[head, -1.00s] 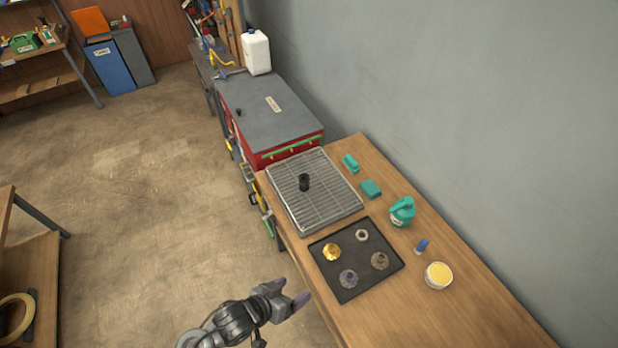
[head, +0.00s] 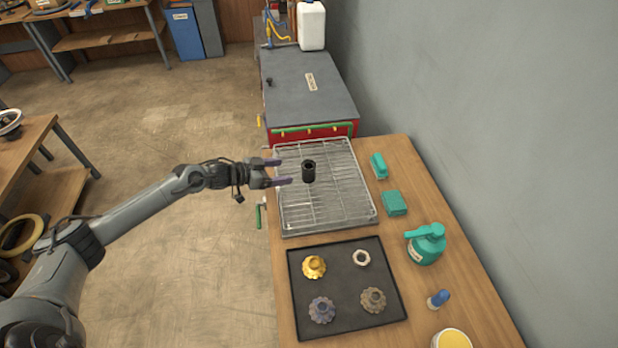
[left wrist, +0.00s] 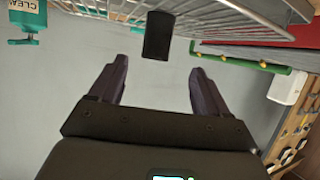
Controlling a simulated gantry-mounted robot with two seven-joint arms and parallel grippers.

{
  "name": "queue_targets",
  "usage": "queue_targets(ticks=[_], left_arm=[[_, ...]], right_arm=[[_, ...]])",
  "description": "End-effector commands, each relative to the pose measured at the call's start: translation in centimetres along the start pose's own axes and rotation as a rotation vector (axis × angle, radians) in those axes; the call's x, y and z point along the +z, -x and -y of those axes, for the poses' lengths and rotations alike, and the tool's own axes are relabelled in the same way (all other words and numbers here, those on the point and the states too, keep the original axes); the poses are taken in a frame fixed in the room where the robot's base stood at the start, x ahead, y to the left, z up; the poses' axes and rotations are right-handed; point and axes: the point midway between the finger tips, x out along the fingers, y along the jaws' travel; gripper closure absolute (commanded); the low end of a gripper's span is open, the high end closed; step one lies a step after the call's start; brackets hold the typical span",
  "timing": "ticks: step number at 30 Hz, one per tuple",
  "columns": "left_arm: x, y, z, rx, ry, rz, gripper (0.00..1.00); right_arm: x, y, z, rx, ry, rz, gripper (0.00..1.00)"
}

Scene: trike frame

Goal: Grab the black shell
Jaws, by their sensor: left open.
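The black shell (head: 309,171) is a short dark cylinder with an open top, standing upright on the wire rack (head: 354,214) on the wooden bench. My left gripper (head: 280,172) is open just left of the shell, its two purple-grey fingers pointing at it. In the left wrist view the shell (left wrist: 159,36) shows ahead of the gap between the open fingers (left wrist: 158,80), with nothing between them. My right gripper is not in view.
A black tray (head: 340,293) with several metal parts lies in front of the rack. A grey-topped red cabinet (head: 309,85) stands behind the bench.

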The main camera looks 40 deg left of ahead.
Motion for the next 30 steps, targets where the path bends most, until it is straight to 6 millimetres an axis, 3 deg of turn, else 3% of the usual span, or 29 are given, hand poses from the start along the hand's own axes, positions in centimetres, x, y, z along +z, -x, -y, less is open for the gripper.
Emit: queue_targets(ticks=[9,20,30], left_arm=[[-0.2,-3.7,-0.1,0.0,0.002,-0.006,0.23],[-0.3,-5.7,-0.2,0.002,0.0,-0.005,0.23],[-0.7,-9.4,-0.4,0.002,0.001,-0.005,0.23]], right_arm=[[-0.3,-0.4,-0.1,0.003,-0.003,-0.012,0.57],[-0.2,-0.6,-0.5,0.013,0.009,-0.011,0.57],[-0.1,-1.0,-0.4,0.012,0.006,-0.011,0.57]])
